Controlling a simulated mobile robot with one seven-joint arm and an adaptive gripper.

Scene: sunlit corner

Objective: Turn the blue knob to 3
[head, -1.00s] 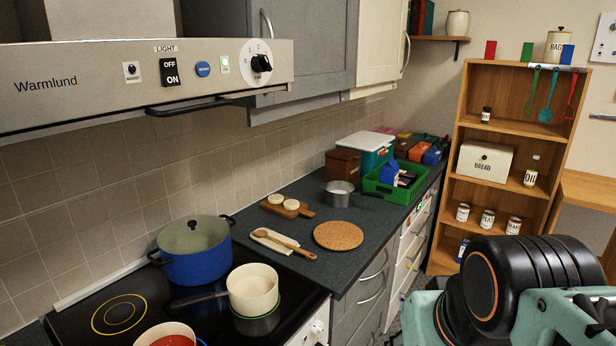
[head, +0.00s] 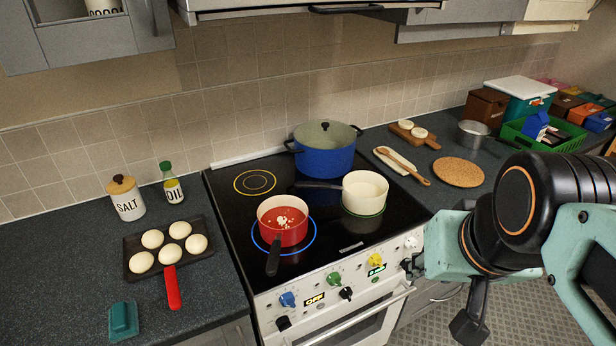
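The blue knob (head: 288,299) is at the left end of the white stove front (head: 330,310), in the head view. Its pointer and numbers are too small to read. A display (head: 314,299) to its right reads OFF. A red pan (head: 283,228) with red contents and pale bits stands on the blue-ringed burner. My arm fills the right side. A black end part of it (head: 468,325) hangs low at the right, over the floor and well away from the blue knob. I cannot make out fingertips or whether they are open or shut.
Green (head: 333,279) and yellow (head: 375,259) knobs, black knobs and a white knob share the stove front. The oven handle (head: 350,318) runs below. The red pan's dark handle (head: 273,257) overhangs near the blue knob. A cream pan (head: 364,192) and blue pot (head: 325,148) stand behind.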

